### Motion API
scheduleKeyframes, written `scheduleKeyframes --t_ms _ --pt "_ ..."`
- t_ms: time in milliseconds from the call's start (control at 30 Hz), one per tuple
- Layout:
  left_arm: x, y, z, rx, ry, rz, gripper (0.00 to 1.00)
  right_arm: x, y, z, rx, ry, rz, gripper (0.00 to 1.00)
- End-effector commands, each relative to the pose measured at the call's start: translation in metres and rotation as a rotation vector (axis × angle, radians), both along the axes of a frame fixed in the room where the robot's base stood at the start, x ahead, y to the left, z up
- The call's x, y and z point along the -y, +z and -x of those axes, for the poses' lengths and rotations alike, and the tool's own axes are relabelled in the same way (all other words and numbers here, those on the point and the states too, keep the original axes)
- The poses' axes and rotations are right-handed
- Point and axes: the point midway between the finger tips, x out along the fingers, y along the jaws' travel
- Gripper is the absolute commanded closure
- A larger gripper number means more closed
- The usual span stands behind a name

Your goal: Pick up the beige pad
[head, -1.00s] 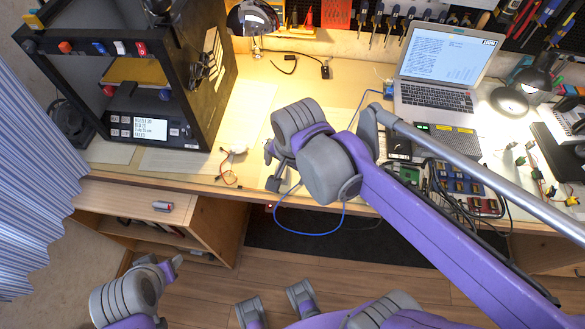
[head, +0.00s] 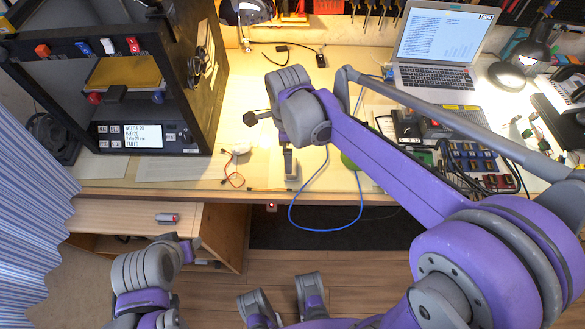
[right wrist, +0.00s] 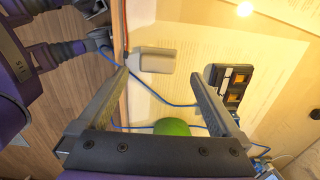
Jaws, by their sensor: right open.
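The beige pad (right wrist: 152,60), a small pale grey-beige block, lies on the desk near its front edge in the right wrist view. My right gripper (right wrist: 160,85) is open and empty above the desk; its left finger tip is close to the pad's lower left corner, and contact cannot be told. In the head view my right gripper (head: 272,138) hangs over the front of the desk, and the pad is hard to tell from the finger there. My left gripper (head: 186,246) is low in front of the desk, apart from the pad; its jaws are unclear.
A green round object (right wrist: 172,127) and a dark device with orange parts (right wrist: 230,85) lie near the right gripper. A blue cable (head: 292,215) loops over the desk edge. A 3D printer (head: 190,90) stands left, a laptop (head: 437,50) back right, with circuit boards (head: 480,165) before it.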

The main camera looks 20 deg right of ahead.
Motion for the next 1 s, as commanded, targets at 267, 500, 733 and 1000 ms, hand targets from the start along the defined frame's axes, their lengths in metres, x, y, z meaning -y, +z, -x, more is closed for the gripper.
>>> scheduleKeyframes --t_ms 267,500,733,1000 --pt "0.000 -0.004 0.000 -0.001 0.000 0.000 0.50 0.002 -0.030 0.003 0.000 0.000 0.000 0.00" --pt "0.000 -0.008 0.001 -0.003 0.000 0.000 0.50 0.003 -0.057 0.004 0.001 0.001 0.000 0.00" --pt "0.000 -0.008 0.001 -0.003 0.000 0.000 0.50 0.003 -0.058 0.005 0.001 0.001 0.000 0.00" --pt "0.000 -0.008 0.001 -0.002 0.000 0.000 0.50 0.003 -0.058 0.005 0.001 0.002 0.000 0.45"
